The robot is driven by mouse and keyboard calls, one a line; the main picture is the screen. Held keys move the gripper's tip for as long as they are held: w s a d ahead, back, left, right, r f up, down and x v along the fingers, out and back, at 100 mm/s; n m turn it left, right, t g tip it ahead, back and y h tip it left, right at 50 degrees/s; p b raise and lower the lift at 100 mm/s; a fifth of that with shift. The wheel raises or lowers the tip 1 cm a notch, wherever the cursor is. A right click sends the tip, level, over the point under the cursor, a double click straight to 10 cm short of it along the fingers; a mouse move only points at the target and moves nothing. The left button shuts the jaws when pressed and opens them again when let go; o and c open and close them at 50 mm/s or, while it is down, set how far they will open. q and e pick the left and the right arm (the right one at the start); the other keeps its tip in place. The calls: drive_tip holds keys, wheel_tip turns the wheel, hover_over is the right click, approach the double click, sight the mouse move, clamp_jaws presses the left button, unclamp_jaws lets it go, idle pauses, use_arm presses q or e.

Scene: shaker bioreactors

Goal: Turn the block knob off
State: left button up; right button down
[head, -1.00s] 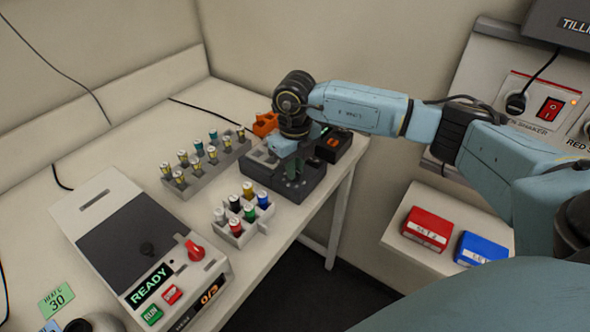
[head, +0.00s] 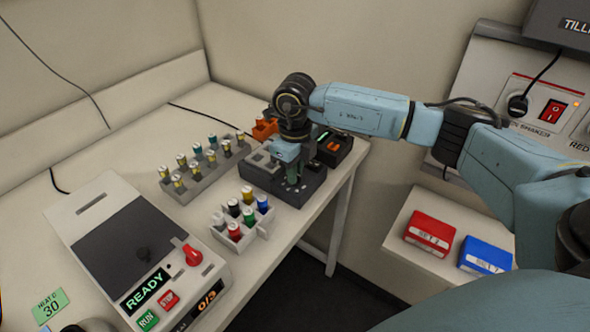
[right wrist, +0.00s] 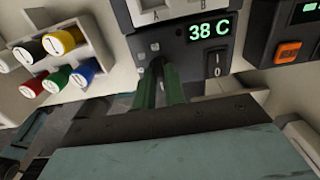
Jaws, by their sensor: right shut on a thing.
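The dark heating block (head: 258,178) stands near the table's right edge, below my right arm. In the right wrist view its front panel (right wrist: 193,58) shows a green "38 C" display and a black rocker switch (right wrist: 215,63) marked with a line and a circle. My right gripper (right wrist: 158,70) has its green fingers close together at the panel, left of the switch and below the display. It is shut on a small dark part there, seemingly the block knob, mostly hidden between the fingertips. The gripper also shows in the head view (head: 292,178), pointing down at the block's front. My left gripper is not in view.
A white rack of coloured vials (head: 240,238) stands close left of the block, with a grey vial rack (head: 207,172) behind. A black device with an orange switch (head: 334,148) is at its right. A shaker reading READY (head: 130,240) stands front left.

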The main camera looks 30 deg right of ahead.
drive_tip(key=c, duration=1.5)
unclamp_jaws()
drive_tip(key=shift+o, duration=0.2)
drive_tip(key=shift+r, duration=0.15)
wheel_tip(320, 180, up, 13)
drive_tip(key=shift+r, duration=0.1)
